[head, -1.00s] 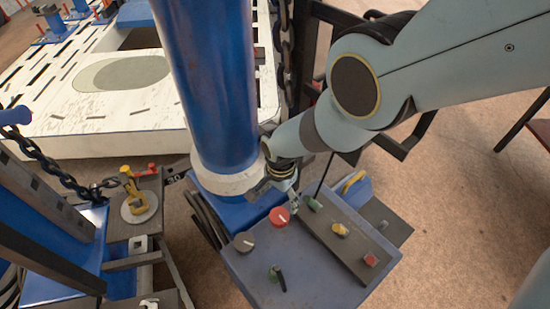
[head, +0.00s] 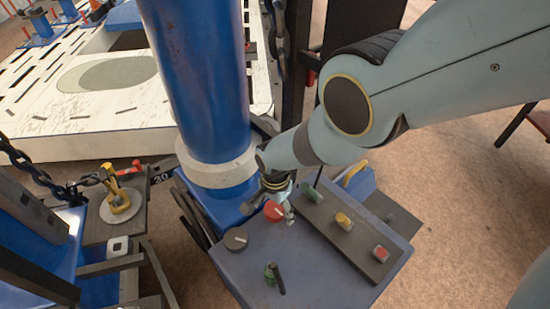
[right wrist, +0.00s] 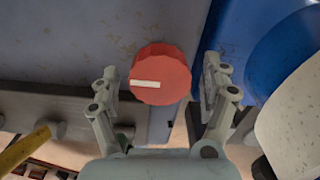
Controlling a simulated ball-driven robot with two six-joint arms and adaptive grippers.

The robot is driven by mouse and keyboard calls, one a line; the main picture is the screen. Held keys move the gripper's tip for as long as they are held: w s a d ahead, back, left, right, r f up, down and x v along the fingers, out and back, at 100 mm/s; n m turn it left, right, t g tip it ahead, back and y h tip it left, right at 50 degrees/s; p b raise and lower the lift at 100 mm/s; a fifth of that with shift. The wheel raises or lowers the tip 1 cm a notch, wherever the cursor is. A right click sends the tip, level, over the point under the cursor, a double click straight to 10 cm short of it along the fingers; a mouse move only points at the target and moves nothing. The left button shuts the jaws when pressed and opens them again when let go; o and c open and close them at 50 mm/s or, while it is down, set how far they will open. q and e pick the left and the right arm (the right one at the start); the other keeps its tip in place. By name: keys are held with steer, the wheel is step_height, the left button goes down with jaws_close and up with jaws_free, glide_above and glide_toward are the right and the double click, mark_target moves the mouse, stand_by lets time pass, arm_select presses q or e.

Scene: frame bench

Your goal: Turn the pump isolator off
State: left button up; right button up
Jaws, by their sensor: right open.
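A round red knob with a white pointer mark (head: 274,211) stands on the blue-grey control box (head: 318,272). In the right wrist view the red knob (right wrist: 160,74) sits between the finger pads, and its white bar lies roughly level, reaching to the left rim. My right gripper (head: 288,214) is at the knob in the head view, partly hiding it. In the right wrist view its fingers (right wrist: 158,82) are spread wide on either side with gaps, not touching the knob. My left gripper does not show. No label on the knob is readable.
A dark knob (head: 236,238) and a green-and-black toggle (head: 273,274) share the box. A raised strip carries a green switch (head: 312,193), a yellow one (head: 344,221) and a red button (head: 380,253). A thick blue column (head: 197,85) rises close behind the gripper.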

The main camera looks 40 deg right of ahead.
steer(key=c, duration=1.2)
steer(key=shift+n, duration=0.4)
steer(key=n, duration=0.3)
steer(key=shift+n, duration=0.3)
steer(key=n, duration=0.4)
steer(key=shift+n, duration=0.3)
steer(key=n, duration=0.4)
steer(key=shift+n, duration=2.5)
